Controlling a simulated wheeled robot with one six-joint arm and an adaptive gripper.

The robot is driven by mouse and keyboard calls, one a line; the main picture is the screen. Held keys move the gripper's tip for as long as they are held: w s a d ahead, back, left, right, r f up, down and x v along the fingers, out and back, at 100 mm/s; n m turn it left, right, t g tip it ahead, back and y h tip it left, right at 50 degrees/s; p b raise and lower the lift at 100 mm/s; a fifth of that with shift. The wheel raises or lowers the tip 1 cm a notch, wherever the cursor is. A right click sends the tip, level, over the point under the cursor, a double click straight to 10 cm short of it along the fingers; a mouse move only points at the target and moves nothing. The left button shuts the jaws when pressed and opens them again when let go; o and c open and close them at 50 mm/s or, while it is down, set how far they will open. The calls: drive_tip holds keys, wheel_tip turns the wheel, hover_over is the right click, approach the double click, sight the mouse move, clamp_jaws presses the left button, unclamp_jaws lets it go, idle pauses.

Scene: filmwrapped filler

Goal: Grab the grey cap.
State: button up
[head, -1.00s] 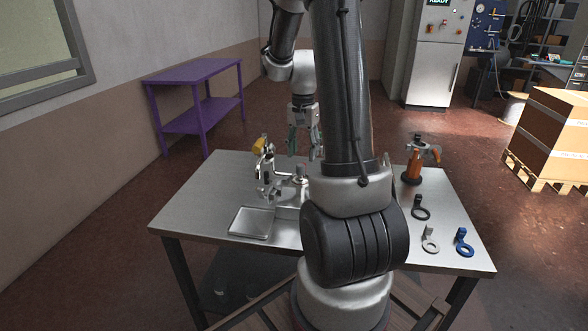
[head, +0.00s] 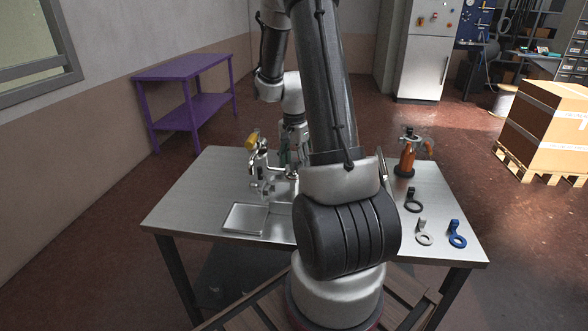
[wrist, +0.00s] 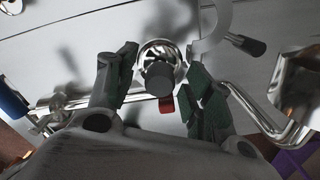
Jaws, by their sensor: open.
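The grey cap (wrist: 160,80) shows in the wrist view as a dark grey round piece. It sits over a shiny round metal part (wrist: 157,50), with a small red piece (wrist: 166,104) beside it. My gripper (wrist: 163,70) is open, with one green-padded finger on each side of the cap and gaps between. I cannot tell whether the fingers are level with the cap. In the head view my gripper (head: 291,152) is low over the metal fixture on the table, and the cap is not clearly visible there, near my arm.
The steel table (head: 190,205) carries a shallow metal tray (head: 245,218), a metal fixture with a yellow part (head: 252,140), an orange-brown bottle (head: 406,160) and black, grey and blue (head: 457,236) ring-shaped pieces. In the wrist view, bent metal tubing (wrist: 262,115) runs close to the right finger.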

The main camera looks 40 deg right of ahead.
clamp_jaws()
